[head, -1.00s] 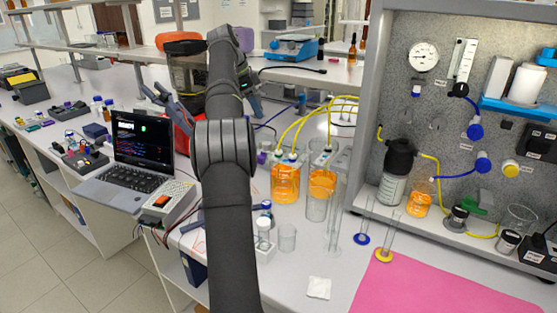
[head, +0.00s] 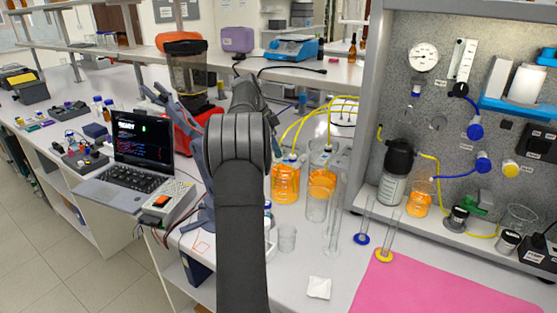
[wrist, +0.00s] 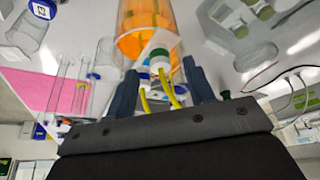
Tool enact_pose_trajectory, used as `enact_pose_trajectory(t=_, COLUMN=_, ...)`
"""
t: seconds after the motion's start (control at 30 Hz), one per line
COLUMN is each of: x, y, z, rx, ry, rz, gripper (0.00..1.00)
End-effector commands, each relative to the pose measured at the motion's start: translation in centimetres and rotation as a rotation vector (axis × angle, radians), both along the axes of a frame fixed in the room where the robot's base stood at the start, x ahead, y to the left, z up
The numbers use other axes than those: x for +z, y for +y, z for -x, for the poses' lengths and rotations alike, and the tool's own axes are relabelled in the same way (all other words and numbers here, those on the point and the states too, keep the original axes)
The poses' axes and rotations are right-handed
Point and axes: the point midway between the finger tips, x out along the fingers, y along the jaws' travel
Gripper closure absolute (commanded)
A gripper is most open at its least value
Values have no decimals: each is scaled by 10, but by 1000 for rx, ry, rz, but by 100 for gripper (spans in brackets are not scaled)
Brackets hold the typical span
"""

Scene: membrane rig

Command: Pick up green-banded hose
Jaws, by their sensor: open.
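In the wrist view, a green-banded fitting with a yellow hose (wrist: 164,78) stands at the top of a glass vessel with orange liquid (wrist: 148,25). A second yellow hose with a blue fitting (wrist: 143,76) is close beside it on the left. My gripper (wrist: 160,84) is open, with one dark finger on each side of the hose ends. Contact between fingers and hoses cannot be told. In the head view, yellow hoses (head: 300,122) arch down to two orange-filled vessels. The green band is too small to tell there, and my arm hides the gripper.
Clear glass cylinders (wrist: 72,85) and a pink mat (wrist: 40,90) lie to the left in the wrist view. In the head view, the panel rig (head: 455,110) stands at the right and a laptop (head: 140,150) at the left.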

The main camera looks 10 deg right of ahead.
Motion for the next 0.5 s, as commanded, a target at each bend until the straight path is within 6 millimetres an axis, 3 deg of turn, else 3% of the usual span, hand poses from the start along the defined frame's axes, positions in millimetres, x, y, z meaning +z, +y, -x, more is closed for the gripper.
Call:
enact_pose_trajectory(t=0.17, x=-20, y=-8, z=1, rx=1, ry=0, rz=-2, gripper=51)
enact_pose_trajectory(t=0.43, x=-23, y=-9, z=0, rx=3, ry=-2, rz=-1, gripper=51)
enact_pose_trajectory(t=0.5, x=-23, y=-9, z=0, rx=3, ry=-2, rz=-1, gripper=65)
